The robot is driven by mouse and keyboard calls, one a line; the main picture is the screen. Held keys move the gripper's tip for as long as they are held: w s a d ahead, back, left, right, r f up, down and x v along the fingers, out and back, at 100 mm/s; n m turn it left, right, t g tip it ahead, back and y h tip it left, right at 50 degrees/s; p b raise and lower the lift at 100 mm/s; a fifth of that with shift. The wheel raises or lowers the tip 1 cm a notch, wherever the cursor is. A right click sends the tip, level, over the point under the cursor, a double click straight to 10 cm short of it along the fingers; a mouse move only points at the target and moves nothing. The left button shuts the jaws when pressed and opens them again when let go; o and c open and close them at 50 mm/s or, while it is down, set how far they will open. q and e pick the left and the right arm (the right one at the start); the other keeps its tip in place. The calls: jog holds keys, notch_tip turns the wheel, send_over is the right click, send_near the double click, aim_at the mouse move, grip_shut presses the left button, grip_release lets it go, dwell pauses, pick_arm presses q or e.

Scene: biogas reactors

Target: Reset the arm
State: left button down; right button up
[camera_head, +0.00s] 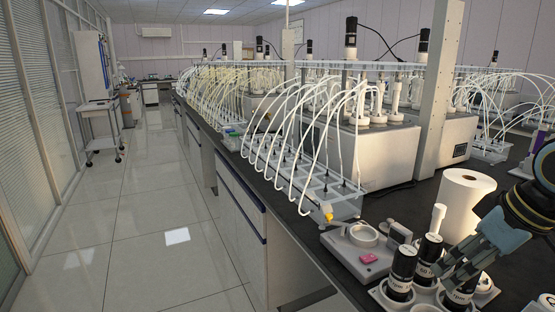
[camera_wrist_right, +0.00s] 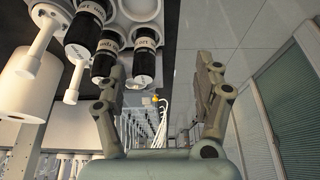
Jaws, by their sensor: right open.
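My right gripper (camera_head: 456,272) comes in from the right edge in the head view, over the holder at the bench's front right corner. In the right wrist view its two fingers (camera_wrist_right: 162,80) stand wide apart with nothing between them. Black motors with white label bands (camera_head: 402,270) stand in the holder close to the left of the fingers. They also show in the right wrist view (camera_wrist_right: 105,58), beside the left finger. The head view does not show clearly whether the fingers touch one. My left gripper is not in view.
A white paper roll (camera_head: 465,195) stands behind the holder. A grey device with a pink item (camera_head: 369,258) sits left of it. Racks with curved white tubes (camera_head: 300,175) and reactors (camera_head: 365,150) run along the dark bench. The aisle floor (camera_head: 130,230) on the left is clear.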

jog(key=s+a+f+m+h, duration=0.1)
jog(key=s+a+f+m, duration=0.15)
jog(key=s, duration=0.85)
jog(key=s+a+f+m+h, duration=0.1)
jog(key=s+a+f+h, duration=0.15)
jog(key=s, duration=0.85)
notch_tip(320, 180, down, 35)
jog(key=s+d+g+b, duration=0.2)
jog(key=b, duration=0.6)
pick_arm(q)
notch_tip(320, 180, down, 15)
jog(key=b, duration=0.7)
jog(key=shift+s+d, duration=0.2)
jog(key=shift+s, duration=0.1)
pick_arm(e)
jog(key=s+f, duration=0.9)
jog(key=f, duration=0.2)
jog(key=s+d+f+g, duration=0.1)
jog(key=s+f, duration=0.8)
jog(key=f, duration=0.2)
jog(key=shift+s+d+f+m+y, duration=0.15)
jog(key=shift+d+f+m+y, duration=0.1)
jog(key=shift+f+m+y, duration=0.15)
